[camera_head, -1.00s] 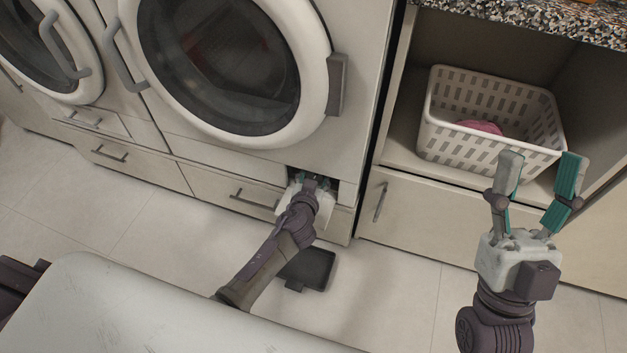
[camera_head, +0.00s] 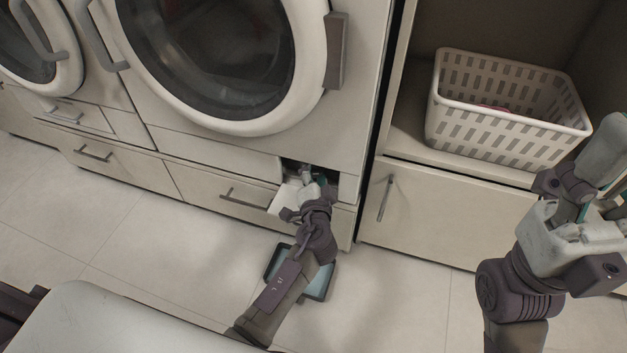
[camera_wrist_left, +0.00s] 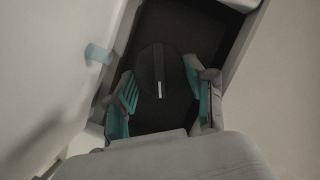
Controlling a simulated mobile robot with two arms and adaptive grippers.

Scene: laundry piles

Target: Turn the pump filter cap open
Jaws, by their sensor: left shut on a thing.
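The pump filter cap (camera_wrist_left: 152,66) is a dark round knob with a raised grip bar, inside a dark recess low on the washing machine. It shows in the left wrist view and is hidden in the head view. My left gripper (camera_wrist_left: 161,88) reaches into the recess, with its teal-padded fingers on both sides of the cap, shut on it. In the head view my left gripper (camera_head: 314,179) is at the recess opening. My right gripper (camera_head: 602,175) is raised at the right edge, partly cut off; its finger gap is unclear.
A shallow dark-rimmed tray (camera_head: 323,284) with a pale blue inside lies on the floor under my left arm. A white basket (camera_head: 515,140) with something pink inside stands on the cabinet shelf. The washing machine door (camera_head: 228,125) is shut. Floor to the left is clear.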

